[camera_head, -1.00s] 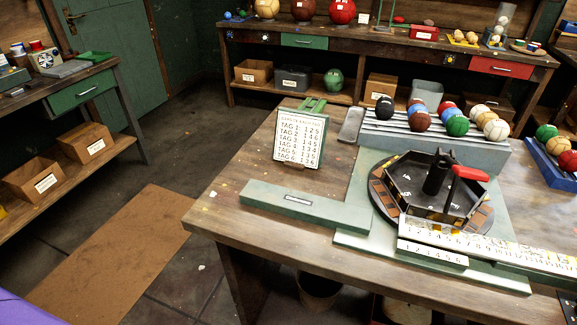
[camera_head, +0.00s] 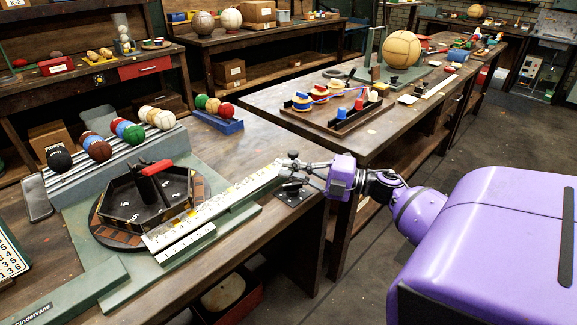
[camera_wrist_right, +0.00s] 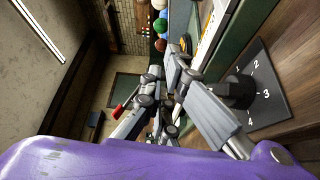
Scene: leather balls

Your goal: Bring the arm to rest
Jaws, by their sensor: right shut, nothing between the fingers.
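My right gripper (camera_head: 292,166) is at the near right corner of the front workbench (camera_head: 283,229), just above a small dark plate (camera_head: 291,197). It is shut with nothing between its fingers. In the right wrist view the gripper (camera_wrist_right: 172,62) shows its grey linkages close up. The dark plate there carries printed numbers and a dark knob (camera_wrist_right: 237,92), beside the gripper's fingers. My purple right arm comes in from the right. My left gripper is not in view.
Left of the gripper lie a numbered white strip (camera_head: 226,203) and a black hexagonal tray (camera_head: 149,201) with a red handle. Coloured balls sit on a grey stepped rack (camera_head: 108,165). A second bench (camera_head: 362,142) stands behind my arm. Floor (camera_head: 501,141) is open at right.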

